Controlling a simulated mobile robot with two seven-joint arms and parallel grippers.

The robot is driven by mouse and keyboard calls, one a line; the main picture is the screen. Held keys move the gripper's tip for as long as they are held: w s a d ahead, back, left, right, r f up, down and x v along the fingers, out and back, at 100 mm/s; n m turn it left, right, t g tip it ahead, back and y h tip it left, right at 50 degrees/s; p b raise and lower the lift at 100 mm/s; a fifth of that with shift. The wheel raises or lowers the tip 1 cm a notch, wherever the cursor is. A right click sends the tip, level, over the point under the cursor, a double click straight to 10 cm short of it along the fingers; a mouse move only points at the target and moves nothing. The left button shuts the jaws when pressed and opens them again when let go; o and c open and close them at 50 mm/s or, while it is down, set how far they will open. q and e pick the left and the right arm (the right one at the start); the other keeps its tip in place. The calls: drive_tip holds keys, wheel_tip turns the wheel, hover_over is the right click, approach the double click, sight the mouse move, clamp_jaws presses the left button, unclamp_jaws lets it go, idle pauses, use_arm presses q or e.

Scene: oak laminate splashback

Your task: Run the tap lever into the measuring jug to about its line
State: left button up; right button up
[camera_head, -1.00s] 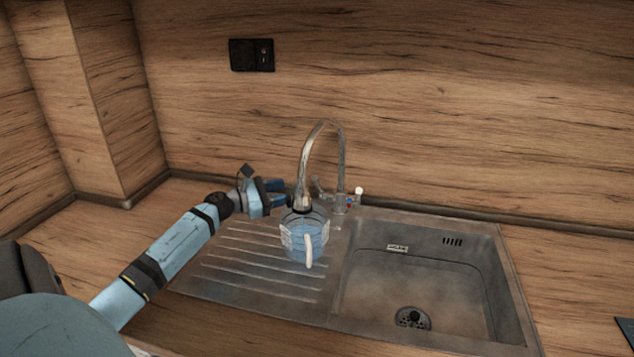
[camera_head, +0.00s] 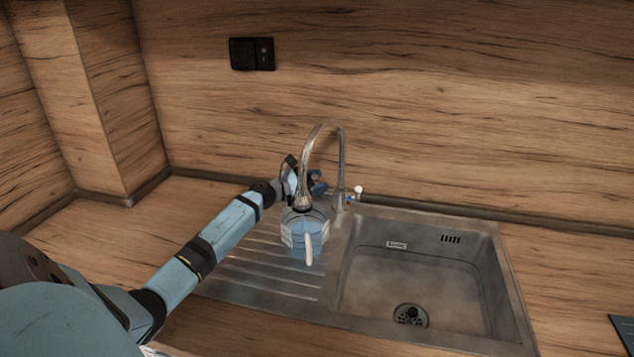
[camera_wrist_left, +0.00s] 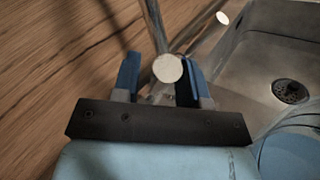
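The clear measuring jug (camera_head: 293,238) stands upright on the ribbed drainer with its pale handle toward me. It looks bluish inside; I cannot read its level against a line. The curved metal tap (camera_head: 341,165) ends its spout over the jug's mouth. My left gripper (camera_head: 318,182) is behind the spout, left of the tap's base. In the left wrist view, a round pale lever end (camera_wrist_left: 167,68) sits between its blue fingers, which are apart with a gap visible at the left finger. The rest of the lever is largely hidden. My right gripper is out of view.
The steel sink basin (camera_head: 465,283) lies right of the jug, empty, with a drain. A white-ended knob (camera_head: 359,190) is on the tap's right side. The wooden splashback (camera_head: 470,130) carries a black socket (camera_head: 252,54). The drainer's front left is clear.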

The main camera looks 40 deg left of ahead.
use_arm(q)
clamp_jaws()
drive_tip(key=shift+w+a+r+n+g+p, duration=0.2)
drive_tip(key=shift+w+r+n+g+p, duration=0.1)
drive_tip(key=shift+r+n+p, duration=0.1)
drive_tip(key=shift+w+a+n+g, duration=0.15)
drive_tip(key=shift+w+n+g, duration=0.1)
drive_tip(key=shift+n+g, duration=0.05)
drive_tip(key=shift+o, duration=0.6)
unclamp_jaws()
